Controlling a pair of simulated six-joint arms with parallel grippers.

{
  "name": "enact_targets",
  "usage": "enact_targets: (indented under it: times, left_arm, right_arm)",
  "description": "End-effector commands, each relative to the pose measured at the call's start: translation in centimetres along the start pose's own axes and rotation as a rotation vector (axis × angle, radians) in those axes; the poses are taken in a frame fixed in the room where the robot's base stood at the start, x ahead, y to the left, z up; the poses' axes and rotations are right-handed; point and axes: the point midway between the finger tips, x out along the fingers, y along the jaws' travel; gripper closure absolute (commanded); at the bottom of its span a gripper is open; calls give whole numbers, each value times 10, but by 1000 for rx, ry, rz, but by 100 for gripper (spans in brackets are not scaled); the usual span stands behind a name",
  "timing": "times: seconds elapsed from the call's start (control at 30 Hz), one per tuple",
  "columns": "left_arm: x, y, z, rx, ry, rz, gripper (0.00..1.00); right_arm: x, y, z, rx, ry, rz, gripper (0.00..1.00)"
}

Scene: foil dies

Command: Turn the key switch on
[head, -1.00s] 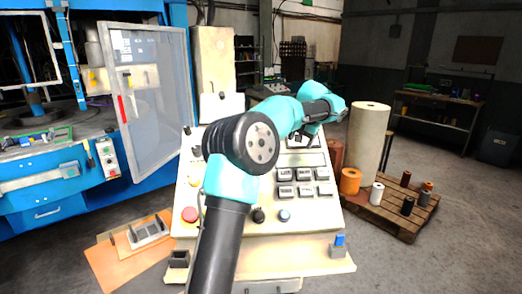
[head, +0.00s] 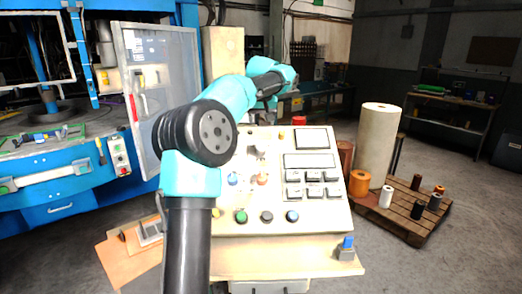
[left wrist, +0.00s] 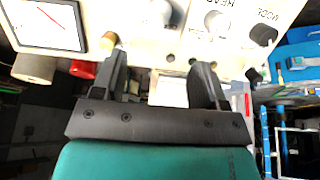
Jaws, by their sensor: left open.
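The cream control panel (head: 320,218) stands in front of me with buttons, knobs and a meter; it also shows in the left wrist view (left wrist: 185,50). I cannot single out the key switch in the head view, where my arm covers part of the panel. In the left wrist view a small brass-coloured piece (left wrist: 109,41), possibly the key, sticks out by the meter, close to one fingertip. My left gripper (head: 268,99) is at the panel's upper edge, partly hidden by its wrist. In the left wrist view its fingers (left wrist: 160,75) are apart with nothing between them.
A red part (head: 299,120) stands at the panel's top edge. A black knob (left wrist: 262,35) and pale knobs (left wrist: 216,22) are on the panel. A blue machine (head: 60,190) stands left; a pallet (head: 405,215) with rolls and spools stands right.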

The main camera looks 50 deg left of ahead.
Motion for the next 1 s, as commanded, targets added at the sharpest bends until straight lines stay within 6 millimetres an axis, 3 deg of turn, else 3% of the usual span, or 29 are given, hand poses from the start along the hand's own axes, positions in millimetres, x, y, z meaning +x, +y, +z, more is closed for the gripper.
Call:
enact_targets:
  times: [0.8, 1.0]
  left_arm:
    - [136, 0, 0, 0, -2, -2, 33]
    - [153, 0, 0, 0, 0, -1, 33]
  right_arm:
    - [0, 0, 0, 0, 0, 0, 57]
    - [0, 0, 0, 0, 0, 0, 57]
